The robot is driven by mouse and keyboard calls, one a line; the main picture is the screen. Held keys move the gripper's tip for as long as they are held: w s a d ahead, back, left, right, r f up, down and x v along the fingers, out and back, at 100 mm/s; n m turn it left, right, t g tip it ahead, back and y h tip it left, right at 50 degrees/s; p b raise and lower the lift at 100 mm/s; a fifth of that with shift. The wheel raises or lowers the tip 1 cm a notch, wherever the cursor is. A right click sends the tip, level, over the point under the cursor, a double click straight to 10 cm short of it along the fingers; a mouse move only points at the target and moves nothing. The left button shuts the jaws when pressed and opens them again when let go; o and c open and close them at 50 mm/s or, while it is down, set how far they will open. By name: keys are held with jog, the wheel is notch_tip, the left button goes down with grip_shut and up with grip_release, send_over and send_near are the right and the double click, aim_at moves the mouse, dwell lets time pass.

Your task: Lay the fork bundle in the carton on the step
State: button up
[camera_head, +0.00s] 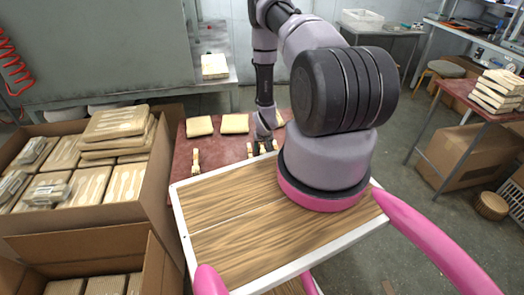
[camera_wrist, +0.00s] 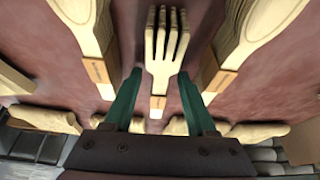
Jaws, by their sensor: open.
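The fork bundle (camera_wrist: 166,48) stands out on the red table in the wrist view, with pale wooden tines and a banded handle. My gripper (camera_wrist: 160,82) is open, with one green finger on each side of the bundle; I cannot tell whether either finger touches it. In the head view my gripper (camera_head: 262,148) is low over the red table (camera_head: 218,152), and the arm partly hides the bundles there. A large open carton (camera_head: 150,195) with wrapped packs stands at left, and another carton (camera_head: 162,262) is at bottom left. I cannot make out the step.
Spoon bundles stand close on the left (camera_wrist: 84,22) and right (camera_wrist: 248,32) of the fork bundle. Another small bundle (camera_head: 196,160) stands alone at the table's left. Pale packs (camera_head: 234,123) lie along the table's back.

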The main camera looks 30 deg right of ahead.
grip_shut()
